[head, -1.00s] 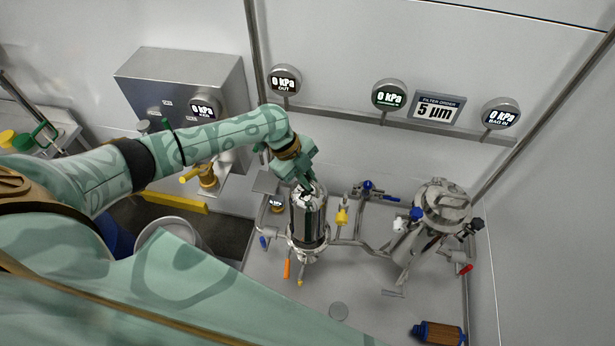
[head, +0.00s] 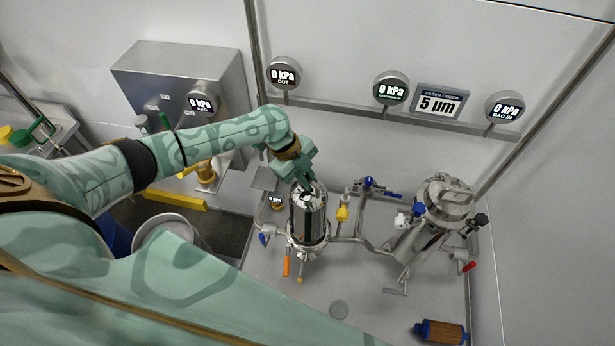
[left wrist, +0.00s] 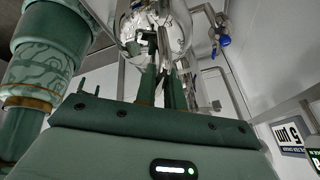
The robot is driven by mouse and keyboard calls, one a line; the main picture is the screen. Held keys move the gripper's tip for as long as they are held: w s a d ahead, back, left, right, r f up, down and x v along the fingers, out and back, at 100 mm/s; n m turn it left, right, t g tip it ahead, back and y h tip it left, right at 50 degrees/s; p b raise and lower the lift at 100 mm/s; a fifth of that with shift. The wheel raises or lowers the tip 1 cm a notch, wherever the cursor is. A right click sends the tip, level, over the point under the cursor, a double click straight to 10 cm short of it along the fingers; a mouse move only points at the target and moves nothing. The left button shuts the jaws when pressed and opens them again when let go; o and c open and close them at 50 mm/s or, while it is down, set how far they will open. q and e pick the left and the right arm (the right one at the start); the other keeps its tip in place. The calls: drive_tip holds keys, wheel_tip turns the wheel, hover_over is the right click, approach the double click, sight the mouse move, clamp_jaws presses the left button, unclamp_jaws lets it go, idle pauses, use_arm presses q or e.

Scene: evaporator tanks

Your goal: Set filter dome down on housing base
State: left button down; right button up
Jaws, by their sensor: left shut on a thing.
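The filter dome (head: 307,218) is a shiny, mirror-like metal cylinder with a rounded top, upright in the middle of the head view. My left gripper (head: 305,186) is shut on it at its top. The dome also shows at the top of the left wrist view (left wrist: 155,25), with the green fingers reaching up to it. The housing base (head: 306,246) is a metal ring with an orange handle, directly below the dome. The dome's lower edge is at the base's rim; I cannot tell whether a small gap is left. My right gripper is not in view.
A second metal housing (head: 446,203) with valves stands to the right. A brown filter cartridge (head: 441,332) with blue ends lies at the bottom right. A yellow valve handle (head: 343,212) and pipes are close right of the dome. A bucket (head: 168,232) is at the left.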

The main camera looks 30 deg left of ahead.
use_arm(q)
drive_tip(key=shift+f+b, duration=0.8)
drive_tip(key=shift+f, duration=0.2)
drive_tip(key=c, duration=1.4)
unclamp_jaws()
drive_tip(key=shift+s+f, duration=0.1)
wheel_tip(320, 180, up, 7)
drive_tip(key=p, duration=0.6)
drive_tip(key=shift+p, duration=0.3)
